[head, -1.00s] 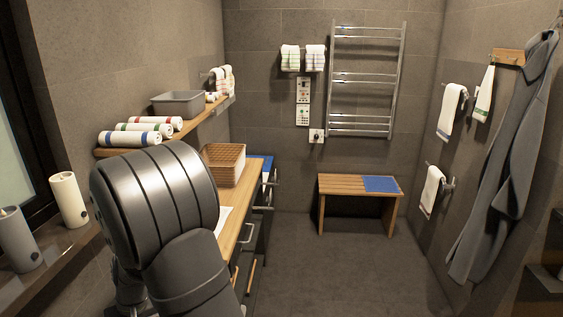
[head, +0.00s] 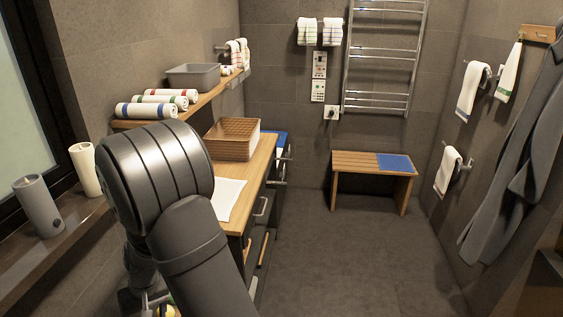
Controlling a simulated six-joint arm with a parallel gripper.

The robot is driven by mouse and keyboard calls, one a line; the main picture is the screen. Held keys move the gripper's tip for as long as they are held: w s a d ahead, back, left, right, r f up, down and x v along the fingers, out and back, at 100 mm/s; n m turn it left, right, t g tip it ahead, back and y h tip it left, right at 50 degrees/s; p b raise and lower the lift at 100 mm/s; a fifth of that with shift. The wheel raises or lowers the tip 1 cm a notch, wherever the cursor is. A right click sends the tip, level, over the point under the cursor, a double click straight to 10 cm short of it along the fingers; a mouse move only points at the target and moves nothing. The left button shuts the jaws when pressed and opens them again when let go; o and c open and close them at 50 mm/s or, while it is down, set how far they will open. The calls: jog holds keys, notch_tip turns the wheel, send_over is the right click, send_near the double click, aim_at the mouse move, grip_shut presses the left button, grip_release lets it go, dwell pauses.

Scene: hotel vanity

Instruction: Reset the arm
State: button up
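My arm's dark grey links (head: 160,180) fill the lower left of the head view, in front of the wooden vanity counter (head: 252,180). A small patch of yellow, green and white (head: 162,309) shows at the bottom edge beside the arm, too cut off to identify.
A brown basket (head: 232,145) stands on the counter near a white sheet (head: 229,195). Rolled towels (head: 147,110) and a grey bin (head: 198,76) sit on the shelf above. Two cylinders (head: 38,206) stand on the left ledge. Floor before the bench (head: 352,162) is clear.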

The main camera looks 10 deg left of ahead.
jog(key=shift+v, duration=0.9)
jog(key=shift+s+d+r+n, duration=0.1)
jog(key=shift+s+d+n, duration=0.15)
jog(key=shift+d, duration=0.3)
jog(key=shift+s+d+n, duration=0.15)
jog(key=shift+d+n, duration=0.15)
jog(key=shift+d, duration=0.25)
jog(key=shift+s+d+n, duration=0.2)
jog(key=shift+d+n, duration=0.05)
jog(key=shift+d, duration=0.3)
